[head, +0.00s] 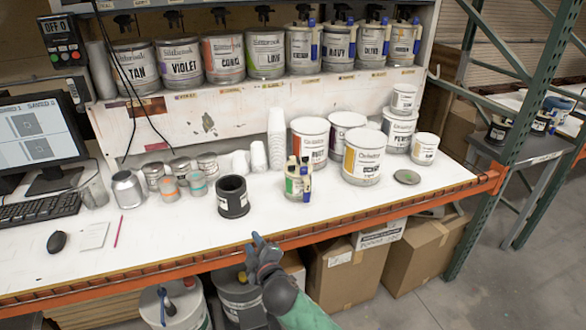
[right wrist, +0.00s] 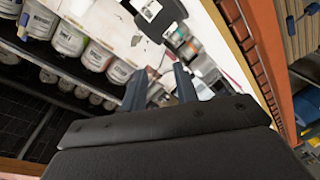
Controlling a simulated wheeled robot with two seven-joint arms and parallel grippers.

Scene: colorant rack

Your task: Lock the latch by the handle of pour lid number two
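Cans with grey pour lids stand in a row on the upper shelf; the Violet can (head: 184,59) is second from the left, with a dark lid handle on top. Several cans to the right, such as the Navy can (head: 340,46), have blue-handled parts at their lids. I cannot read a number on any lid or tell whether a latch is locked. My right gripper (head: 256,241) is at the bench's front edge, well below and in front of the shelf. In the right wrist view (right wrist: 160,84) its two fingers are apart with nothing between them. My left gripper does not show.
The bench top (head: 150,255) holds a black container (head: 233,198), small jars, stacked cups (head: 276,136) and larger white cans (head: 362,157). A monitor (head: 35,135) stands at the left. The orange beam (head: 120,274) edges the bench; cardboard boxes (head: 342,277) stand below.

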